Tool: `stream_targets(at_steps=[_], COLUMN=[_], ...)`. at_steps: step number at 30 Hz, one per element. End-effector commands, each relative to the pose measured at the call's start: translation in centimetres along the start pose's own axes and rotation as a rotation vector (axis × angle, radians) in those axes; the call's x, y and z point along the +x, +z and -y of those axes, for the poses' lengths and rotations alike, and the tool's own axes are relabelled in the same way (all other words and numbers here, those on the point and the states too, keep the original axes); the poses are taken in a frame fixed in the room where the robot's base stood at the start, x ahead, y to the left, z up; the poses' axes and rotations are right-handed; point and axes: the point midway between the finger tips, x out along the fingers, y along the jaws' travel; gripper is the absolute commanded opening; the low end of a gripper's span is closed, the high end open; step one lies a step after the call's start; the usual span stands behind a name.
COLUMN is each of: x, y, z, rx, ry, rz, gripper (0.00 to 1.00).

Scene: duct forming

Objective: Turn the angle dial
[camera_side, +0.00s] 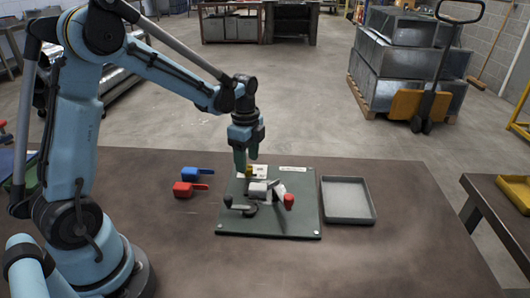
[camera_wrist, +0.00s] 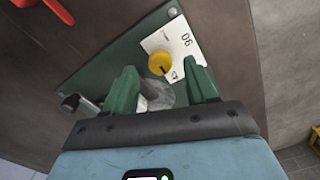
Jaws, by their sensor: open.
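In the side view the yellow dial (camera_side: 249,170) is partly hidden behind my gripper. The dial is mounted on a dark green plate (camera_side: 300,218). My gripper (camera_side: 246,162) is open and points down, close above the dial. In the wrist view its two green fingers (camera_wrist: 162,78) stand apart, with the dial showing between and just beyond their tips. I cannot tell whether they touch it.
A grey clamp-like piece and a lever with a red knob (camera_side: 289,201) stand on the plate. A black-knobbed handle (camera_wrist: 72,103) is left of my fingers. Blue (camera_side: 190,174) and red (camera_side: 184,189) tools lie left of the plate. An empty grey tray (camera_side: 373,214) lies right.

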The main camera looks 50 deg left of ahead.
Motion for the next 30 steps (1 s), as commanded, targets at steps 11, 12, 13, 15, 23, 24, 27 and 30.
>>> stream_targets(at_steps=[11,12,13,15,23,24,27,30], x=[2.1,2.1,2.1,2.1,2.1,2.1,2.1,2.1], y=[0.0,0.0,0.0,0.0,0.0,0.0,0.0,0.0], z=[0.0,0.0,0.0,0.0,0.0,0.0,0.0,0.0], rx=[-0.001,-0.001,-0.001,-0.001,-0.001,-0.001,-0.001,-0.002], ry=[0.0,0.0,0.0,0.0,0.0,0.0,0.0,0.0], rz=[0.0,0.0,0.0,0.0,0.0,0.0,0.0,0.0], gripper=[0.57,0.57,0.57,0.57,0.23,0.17,0.02,0.01])
